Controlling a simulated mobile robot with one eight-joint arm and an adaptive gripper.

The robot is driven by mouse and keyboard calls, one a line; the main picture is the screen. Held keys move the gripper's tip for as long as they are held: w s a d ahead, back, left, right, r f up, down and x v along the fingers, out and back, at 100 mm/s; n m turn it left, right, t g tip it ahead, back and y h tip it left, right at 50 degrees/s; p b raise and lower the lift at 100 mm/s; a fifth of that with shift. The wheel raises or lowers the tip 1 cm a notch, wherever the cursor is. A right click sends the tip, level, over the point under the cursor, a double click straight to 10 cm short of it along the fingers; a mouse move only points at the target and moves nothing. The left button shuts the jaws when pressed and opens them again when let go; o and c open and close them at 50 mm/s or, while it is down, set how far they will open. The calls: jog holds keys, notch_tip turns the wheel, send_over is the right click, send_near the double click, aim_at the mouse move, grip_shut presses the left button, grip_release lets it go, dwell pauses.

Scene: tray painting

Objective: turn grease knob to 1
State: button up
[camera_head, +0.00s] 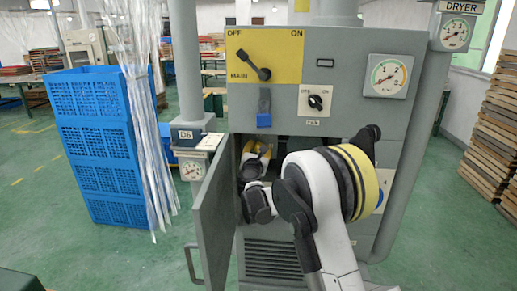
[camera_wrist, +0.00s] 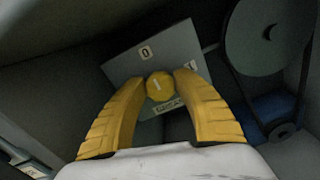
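The grease knob (camera_wrist: 160,86) is a round yellow knob with a short light mark on its face. It sits on a tilted grey panel (camera_wrist: 128,67) with a "0" label above it. A worded label, partly hidden, lies just below the knob, and a small white label shows at the right beside my right fingertip. The two yellow fingers of my gripper (camera_wrist: 160,80) meet the knob's left and right edges in the wrist view. In the head view my gripper (camera_head: 254,155) reaches inside the open cabinet; the knob is hidden there.
The cabinet door (camera_head: 214,216) stands open to the left of my arm. In the wrist view a large grey pulley (camera_wrist: 268,36) with a belt is close on the right. The main switch (camera_head: 252,65) and a small on/off switch (camera_head: 315,102) are on the front above the opening.

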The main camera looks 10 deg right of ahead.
jog(key=c, duration=0.6)
jog(key=shift+o, duration=0.2)
jog(key=shift+m, duration=0.3)
jog(key=m, duration=0.3)
jog(key=shift+m+p, duration=0.3)
jog(key=m, duration=0.3)
jog(key=shift+d+m, duration=0.1)
jog(key=shift+m, duration=0.2)
jog(key=m, duration=0.5)
jog(key=shift+f, duration=0.1)
jog(key=shift+m+p, duration=0.35)
jog(key=shift+m, duration=2.15)
jog(key=o, duration=1.2)
jog(key=shift+f, duration=0.1)
